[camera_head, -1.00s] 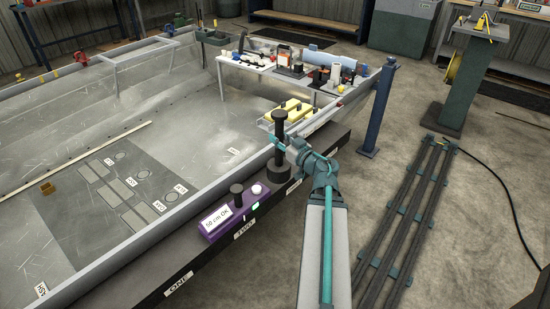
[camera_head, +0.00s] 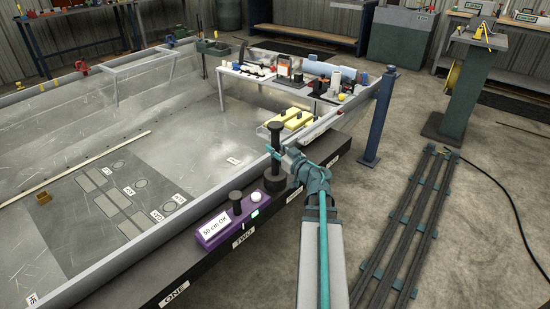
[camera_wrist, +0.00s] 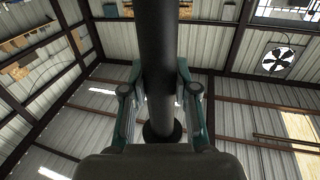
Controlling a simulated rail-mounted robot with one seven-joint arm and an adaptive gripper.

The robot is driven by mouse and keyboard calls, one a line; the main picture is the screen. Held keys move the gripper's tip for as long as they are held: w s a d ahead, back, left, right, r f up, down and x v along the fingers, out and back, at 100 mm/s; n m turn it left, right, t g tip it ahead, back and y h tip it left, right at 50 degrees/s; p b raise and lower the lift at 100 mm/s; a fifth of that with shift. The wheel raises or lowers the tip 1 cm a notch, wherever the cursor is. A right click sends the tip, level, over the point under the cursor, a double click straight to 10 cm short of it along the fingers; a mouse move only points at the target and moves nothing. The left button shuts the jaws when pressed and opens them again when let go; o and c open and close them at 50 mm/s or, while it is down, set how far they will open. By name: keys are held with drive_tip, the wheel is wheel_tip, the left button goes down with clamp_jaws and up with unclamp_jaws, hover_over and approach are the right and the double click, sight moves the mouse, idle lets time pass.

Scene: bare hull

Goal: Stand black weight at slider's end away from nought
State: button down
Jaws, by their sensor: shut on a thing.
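A tall black weight (camera_head: 275,143), a post with a wider top and a broad dark base (camera_head: 275,184), is upright at the tank's near edge. My gripper (camera_head: 275,157) is shut on its post from the right. In the wrist view the post (camera_wrist: 158,60) runs between the two fingers, with a round flange (camera_wrist: 162,132) below. I cannot tell whether its base rests on the dark ledge (camera_head: 190,268), which carries labels such as ONE and TWO. No slider or nought mark can be made out for certain.
A purple box (camera_head: 212,232) reading "50 cm OK" stands left of the weight, with a black knob (camera_head: 235,200) and white button on it. Yellow blocks (camera_head: 290,118) and a crowded white table (camera_head: 245,74) lie beyond. A blue post (camera_head: 380,120) stands right.

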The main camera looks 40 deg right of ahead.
drive_tip(key=shift+w+d+f+b, duration=0.1)
drive_tip(key=shift+w+f+b, duration=0.15)
drive_tip(key=shift+f, duration=0.7)
drive_tip(key=shift+w+f+b, duration=0.1)
drive_tip(key=shift+f+b, duration=0.2)
drive_tip(key=shift+f, duration=0.7)
drive_tip(key=c, duration=0.9)
unclamp_jaws()
drive_tip(key=s+p, duration=0.8)
drive_tip(key=s, duration=0.4)
drive_tip(key=shift+a, duration=0.2)
